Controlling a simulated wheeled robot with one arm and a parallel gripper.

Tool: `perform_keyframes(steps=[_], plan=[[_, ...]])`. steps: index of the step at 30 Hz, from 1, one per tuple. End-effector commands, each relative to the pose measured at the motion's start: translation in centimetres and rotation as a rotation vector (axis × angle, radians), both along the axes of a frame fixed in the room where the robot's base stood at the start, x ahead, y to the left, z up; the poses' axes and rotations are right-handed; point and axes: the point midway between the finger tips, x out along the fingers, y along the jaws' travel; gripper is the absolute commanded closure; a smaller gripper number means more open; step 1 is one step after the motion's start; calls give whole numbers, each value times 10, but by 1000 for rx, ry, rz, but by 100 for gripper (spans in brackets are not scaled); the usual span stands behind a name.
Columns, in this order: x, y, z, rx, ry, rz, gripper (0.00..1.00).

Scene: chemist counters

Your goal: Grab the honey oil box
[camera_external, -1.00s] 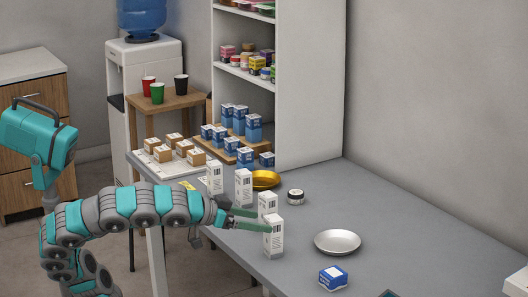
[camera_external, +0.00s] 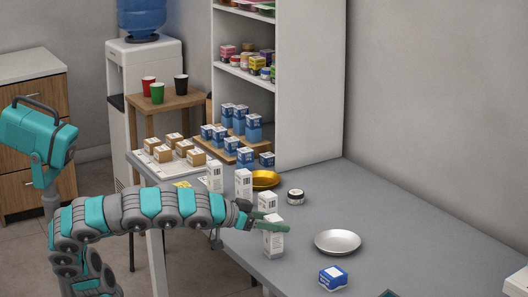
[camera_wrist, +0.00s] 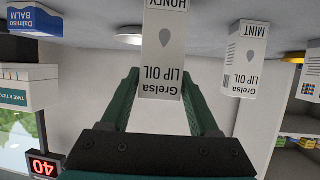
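The honey lip oil box (camera_wrist: 162,60) is a tall white carton, upside down in the wrist picture, with "HONEY" partly cut off at the top edge. In the external view the honey box (camera_external: 273,245) stands upright near the counter's front edge. My gripper (camera_wrist: 161,78) is open with its green fingers on either side of this box, seemingly with narrow gaps. In the external view my gripper (camera_external: 273,221) is at the box's upper part, one finger covering some of it. A similar mint lip oil box (camera_wrist: 246,62) stands beside it, outside the fingers.
More white boxes (camera_external: 243,184) stand in a row farther back on the grey counter (camera_external: 420,215). A silver plate (camera_external: 338,242), a blue balm box (camera_external: 333,278) and a dark-lidded jar (camera_external: 295,196) are to the right. A gold bowl (camera_external: 266,179) is behind.

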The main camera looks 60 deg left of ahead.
Motion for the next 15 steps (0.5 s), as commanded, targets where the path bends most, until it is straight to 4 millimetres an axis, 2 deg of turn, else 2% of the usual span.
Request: perform_keyframes(steps=[2, 15], plan=[[0, 0, 0, 0, 0, 0, 48], [0, 0, 0, 0, 0, 0, 98]])
